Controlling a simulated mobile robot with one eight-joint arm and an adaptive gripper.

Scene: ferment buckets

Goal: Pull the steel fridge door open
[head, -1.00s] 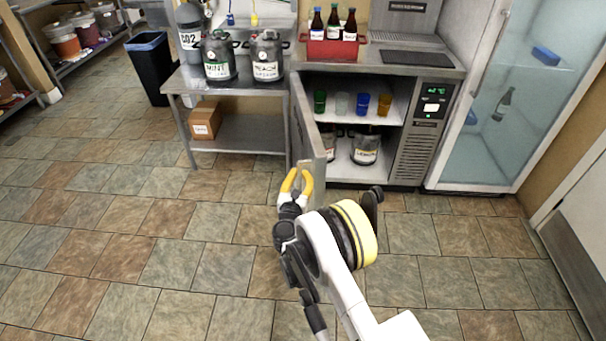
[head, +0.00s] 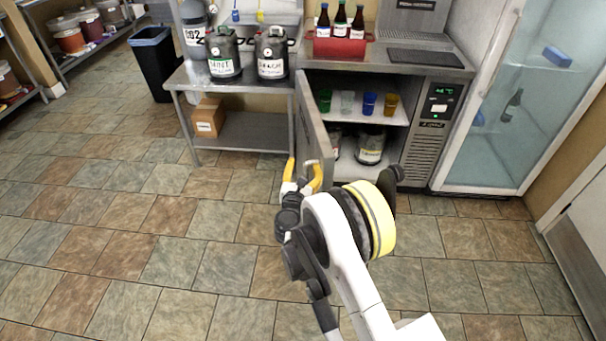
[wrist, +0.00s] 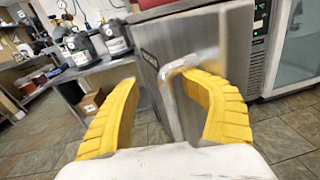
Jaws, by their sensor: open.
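The steel fridge door (head: 317,130) stands swung wide open at the left side of the fridge (head: 436,100), seen almost edge-on in the head view. In the wrist view the door's face (wrist: 168,42) fills the middle, with its pale bar handle (wrist: 190,62) standing off it. My gripper (head: 303,166) is open at the door's outer edge, and its yellow fingers are spread apart. In the wrist view the gripper (wrist: 165,100) has the handle between its fingers, close to the right one. I cannot tell whether that finger touches it.
Inside the fridge are coloured cups (head: 369,103) and kegs (head: 370,145). A steel table (head: 183,78) with kegs on top and a cardboard box (head: 208,118) below stands left of the door. A glass-door cooler (head: 500,110) stands at the right. The tiled floor in front is clear.

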